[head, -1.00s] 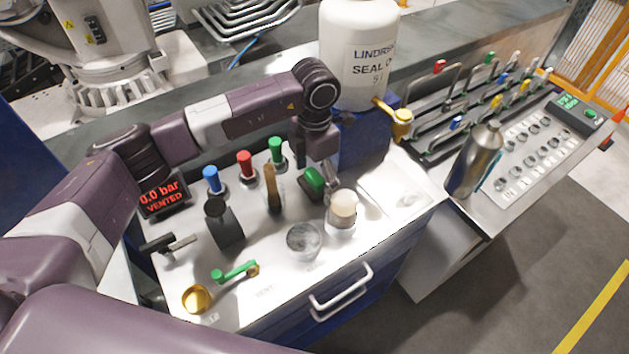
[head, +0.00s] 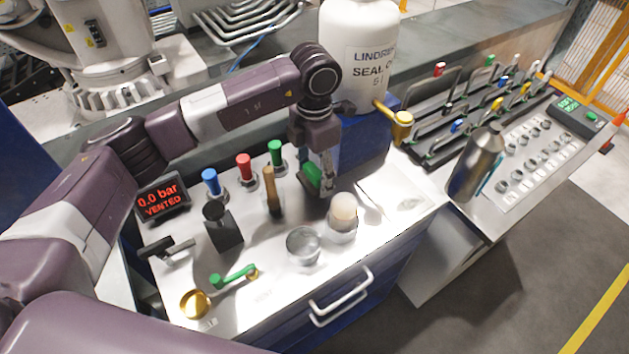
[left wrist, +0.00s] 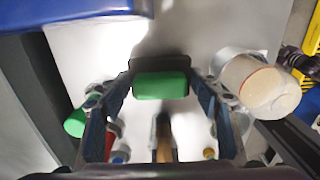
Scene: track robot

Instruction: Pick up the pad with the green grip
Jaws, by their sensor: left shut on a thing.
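The pad's green grip (head: 312,177) shows in the head view on the white cabinet top, partly hidden by my left gripper (head: 325,184). In the left wrist view the green grip (left wrist: 161,86) sits on a dark pad (left wrist: 160,64) between the two fingers of my left gripper (left wrist: 161,90), which is shut on it. Whether the pad still touches the top cannot be told. My right gripper is not in view.
A pale round-topped item in a clear holder (head: 343,215) stands just right of the gripper. A glass dish (head: 302,243), a wooden-handled tool (head: 272,190) and red (head: 245,167), green and blue knobs stand nearby. The white bottle (head: 357,50) is behind.

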